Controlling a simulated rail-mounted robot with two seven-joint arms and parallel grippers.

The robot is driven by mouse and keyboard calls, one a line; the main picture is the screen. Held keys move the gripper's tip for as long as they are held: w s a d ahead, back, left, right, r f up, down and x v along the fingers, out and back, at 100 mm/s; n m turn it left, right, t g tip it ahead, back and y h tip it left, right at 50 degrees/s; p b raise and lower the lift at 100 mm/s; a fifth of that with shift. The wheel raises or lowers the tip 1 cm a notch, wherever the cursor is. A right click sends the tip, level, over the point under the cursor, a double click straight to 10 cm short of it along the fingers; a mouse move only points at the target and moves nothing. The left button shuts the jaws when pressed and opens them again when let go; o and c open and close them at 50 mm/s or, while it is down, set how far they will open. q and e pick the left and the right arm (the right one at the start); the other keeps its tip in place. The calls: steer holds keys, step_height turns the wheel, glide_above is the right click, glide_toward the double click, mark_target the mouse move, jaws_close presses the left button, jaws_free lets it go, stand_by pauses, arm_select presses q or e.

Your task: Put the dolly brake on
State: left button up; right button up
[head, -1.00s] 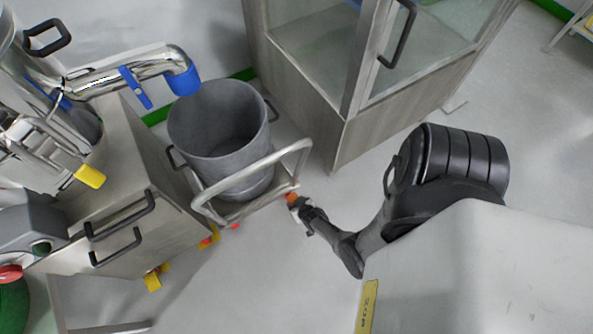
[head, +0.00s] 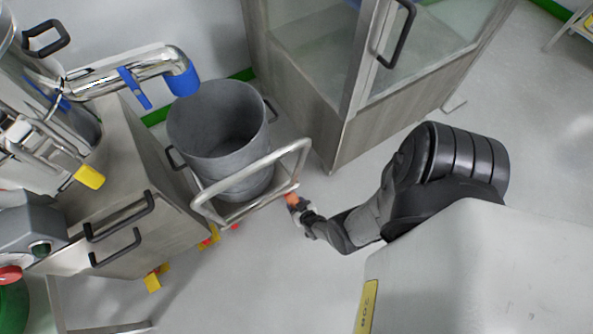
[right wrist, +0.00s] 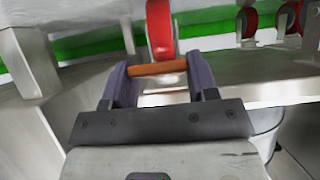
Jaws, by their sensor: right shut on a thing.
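The dolly (head: 245,207) is a low metal frame with a tubular push handle (head: 262,165), and a large grey bin (head: 220,130) stands on it. An orange brake pedal (head: 292,198) sits at the dolly's near right corner. My right gripper (head: 296,203) is at this pedal, low by the floor. In the right wrist view, the orange pedal bar (right wrist: 157,68) lies across between the two fingers of my right gripper (right wrist: 157,75), which is shut on it. A red caster wheel (right wrist: 160,30) shows just beyond. My left gripper is not in view.
A metal cabinet (head: 130,195) with black handles stands close to the dolly's left. A glass-doored cabinet (head: 345,125) stands behind it to the right. A large pale surface (head: 480,270) fills the lower right. Floor in front of the dolly is clear.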

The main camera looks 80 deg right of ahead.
steer(key=shift+s+f, duration=0.1)
stand_by(0.3)
steer(key=o, duration=0.9)
steer(key=shift+o, duration=0.2)
steer(key=shift+s+a+r+p, duration=0.2)
steer(key=shift+a+r+p, duration=0.1)
steer(key=shift+r+p, duration=0.15)
steer(key=p+v, duration=0.7)
steer(key=v, duration=0.6)
steer(key=shift+f, duration=0.2)
